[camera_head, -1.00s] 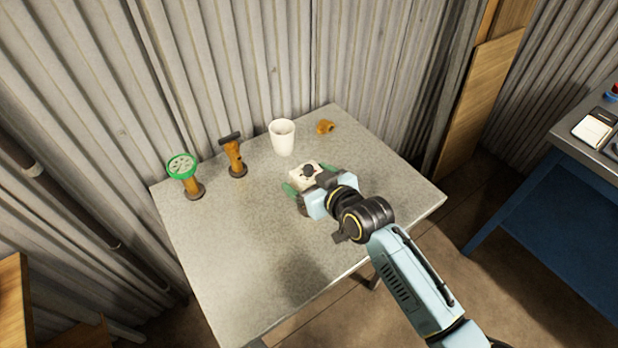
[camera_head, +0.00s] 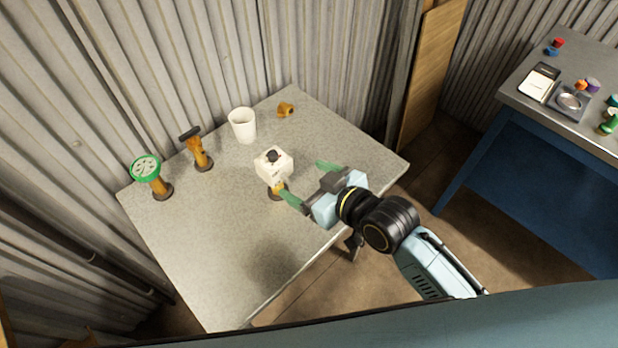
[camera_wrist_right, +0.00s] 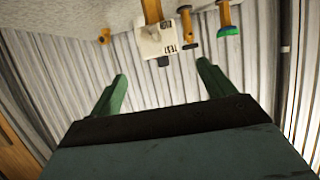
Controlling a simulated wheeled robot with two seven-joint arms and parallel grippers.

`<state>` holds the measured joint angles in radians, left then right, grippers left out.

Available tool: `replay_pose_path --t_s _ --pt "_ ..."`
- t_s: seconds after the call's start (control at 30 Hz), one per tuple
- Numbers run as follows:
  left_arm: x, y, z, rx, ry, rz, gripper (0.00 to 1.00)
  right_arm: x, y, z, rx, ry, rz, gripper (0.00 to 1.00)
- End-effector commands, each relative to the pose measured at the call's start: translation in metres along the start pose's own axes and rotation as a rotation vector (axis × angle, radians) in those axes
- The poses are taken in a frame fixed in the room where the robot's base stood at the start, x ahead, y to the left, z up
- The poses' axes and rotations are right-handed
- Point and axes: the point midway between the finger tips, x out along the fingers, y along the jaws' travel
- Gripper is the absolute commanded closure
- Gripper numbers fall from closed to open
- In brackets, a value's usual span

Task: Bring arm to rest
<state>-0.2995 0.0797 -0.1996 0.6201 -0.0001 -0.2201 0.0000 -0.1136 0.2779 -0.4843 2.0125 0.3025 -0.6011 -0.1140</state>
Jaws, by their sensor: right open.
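My right gripper (camera_head: 304,180) is open and empty over the right part of the grey table. Its two green fingers are spread apart, and in the right wrist view the gap between the fingertips (camera_wrist_right: 160,72) holds nothing. A white box with a black knob (camera_head: 274,163) sits on top of an orange post with a dark base, just left of the fingers. In the right wrist view the white box (camera_wrist_right: 162,40) shows printed "TEST" lettering, beyond the fingertips. My left gripper is not in view.
On the table (camera_head: 225,225) stand a green-topped riser (camera_head: 147,170), an orange post with a dark handle (camera_head: 198,150), a white cup (camera_head: 242,125) and a small orange fitting (camera_head: 286,109). A blue bench (camera_head: 540,165) with small items is at right. The table's front is clear.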

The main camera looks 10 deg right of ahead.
Motion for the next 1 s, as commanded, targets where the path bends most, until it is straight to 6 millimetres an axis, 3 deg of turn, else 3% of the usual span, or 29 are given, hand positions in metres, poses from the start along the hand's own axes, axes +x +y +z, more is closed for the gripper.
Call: replay_pose_path --t_s 0.63,0.77,1.0 --pt "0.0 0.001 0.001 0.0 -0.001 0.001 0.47 -0.007 0.0 0.006 0.012 -0.035 0.01 0.18" --pt "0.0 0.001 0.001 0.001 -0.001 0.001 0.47 -0.033 0.004 0.032 0.058 -0.173 0.055 0.18" --pt "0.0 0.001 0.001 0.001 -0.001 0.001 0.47 -0.11 0.016 0.088 0.174 -0.503 0.187 0.18"
